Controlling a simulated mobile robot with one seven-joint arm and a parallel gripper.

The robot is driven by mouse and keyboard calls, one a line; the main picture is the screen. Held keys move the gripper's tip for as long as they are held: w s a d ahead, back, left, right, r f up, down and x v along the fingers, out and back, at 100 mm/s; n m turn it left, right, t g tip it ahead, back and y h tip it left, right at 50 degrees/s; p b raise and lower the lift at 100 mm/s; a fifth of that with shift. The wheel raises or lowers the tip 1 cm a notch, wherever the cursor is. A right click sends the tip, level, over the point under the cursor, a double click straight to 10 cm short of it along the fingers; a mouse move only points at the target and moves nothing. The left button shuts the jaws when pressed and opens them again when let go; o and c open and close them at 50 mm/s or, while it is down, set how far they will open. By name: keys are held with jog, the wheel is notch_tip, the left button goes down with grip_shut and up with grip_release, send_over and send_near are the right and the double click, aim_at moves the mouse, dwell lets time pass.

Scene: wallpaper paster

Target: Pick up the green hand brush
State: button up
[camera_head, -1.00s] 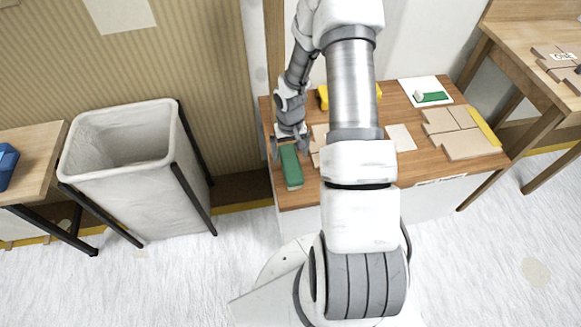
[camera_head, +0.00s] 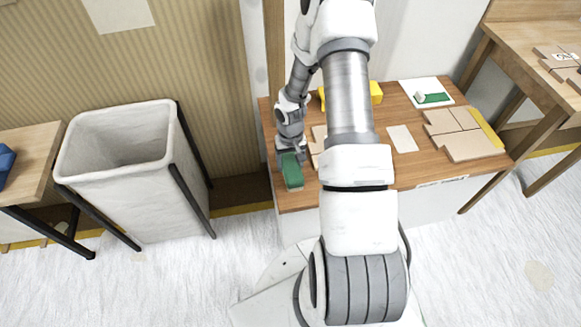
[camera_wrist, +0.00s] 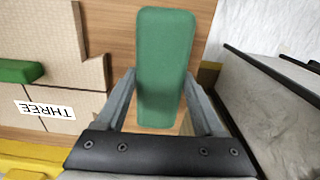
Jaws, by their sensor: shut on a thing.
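The green hand brush (camera_head: 291,172) lies at the left end of the wooden table (camera_head: 300,199). In the wrist view the green brush (camera_wrist: 166,60) lies lengthwise between my two fingers. My gripper (camera_head: 290,156) is at the brush's far end, with its fingers shut on the brush's sides. The gripper also shows in the wrist view (camera_wrist: 161,98). I cannot tell whether the brush is clear of the tabletop. The bristles are mostly hidden under the green back.
Cardboard pieces (camera_head: 462,132), a yellow object (camera_head: 376,92) and a white sheet with a green item (camera_head: 425,91) are on the table. A white bin (camera_head: 125,190) stands to the left. A second table (camera_head: 530,60) is at the right.

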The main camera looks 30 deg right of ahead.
aim_at(291, 162)
jog(key=shift+c, duration=0.8)
jog(key=shift+r, duration=0.1)
jog(key=shift+r, duration=0.25)
notch_tip(291, 162, up, 4)
jog(key=shift+f+p, duration=0.1)
jog(key=shift+p, duration=0.9)
jog(key=w+d+r+p, duration=0.2)
jog(key=d+r, duration=0.4)
jog(key=d, duration=0.5)
jog(key=shift+w+d+r+p, duration=0.15)
jog(key=shift+w+r+p, duration=0.15)
jog(key=shift+w, duration=0.2)
